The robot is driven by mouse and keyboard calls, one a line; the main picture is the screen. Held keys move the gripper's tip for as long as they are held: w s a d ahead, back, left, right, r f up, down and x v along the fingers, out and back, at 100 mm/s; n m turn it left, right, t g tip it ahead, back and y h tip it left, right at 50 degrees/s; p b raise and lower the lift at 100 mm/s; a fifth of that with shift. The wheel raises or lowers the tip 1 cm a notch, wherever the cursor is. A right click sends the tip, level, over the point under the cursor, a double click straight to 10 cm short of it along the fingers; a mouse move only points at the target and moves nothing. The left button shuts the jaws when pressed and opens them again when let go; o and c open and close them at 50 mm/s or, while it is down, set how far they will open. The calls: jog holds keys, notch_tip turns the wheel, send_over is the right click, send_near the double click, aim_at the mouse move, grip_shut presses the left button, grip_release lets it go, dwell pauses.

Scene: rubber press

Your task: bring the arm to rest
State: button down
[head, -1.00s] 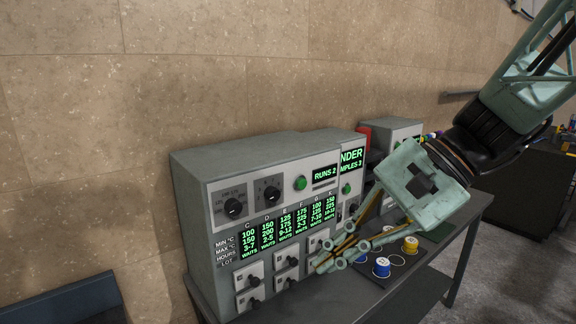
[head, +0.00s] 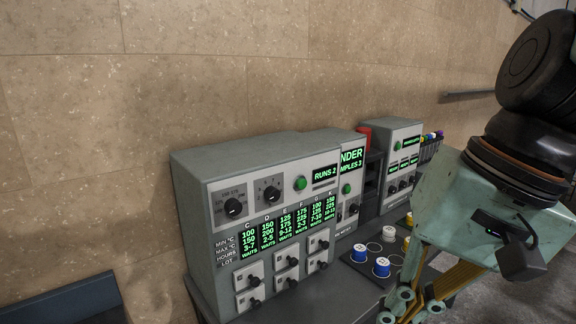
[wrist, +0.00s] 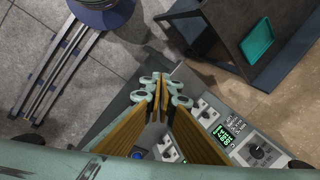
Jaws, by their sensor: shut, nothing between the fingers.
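My gripper (head: 408,312) is at the lower right of the head view, in front of the bench, with its fingers pointing down and partly cut off by the lower edge. In the wrist view my gripper (wrist: 160,82) shows its two yellow-brown fingers meeting at the tips, with nothing between them. Floor and the edge of the grey control box show beyond the tips. The fingers look apart from the box and the bench.
The control box (head: 225,170) with knobs and green displays stands on the bench. Blue-and-white spools (head: 381,267) lie on a dark mat right of it. A second panel box (head: 402,150) stands behind. A teal tray (wrist: 257,42) lies on a dark stand.

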jog(key=s+d+r+n+t+h, duration=0.1)
jog(key=s+d+n+t+h, duration=0.1)
jog(key=s+d, duration=0.3)
jog(key=shift+d+r+n+t+h, duration=0.3)
jog(key=shift+d+n+h, duration=0.4)
jog(key=shift+d, duration=0.4)
dwell(0.4)
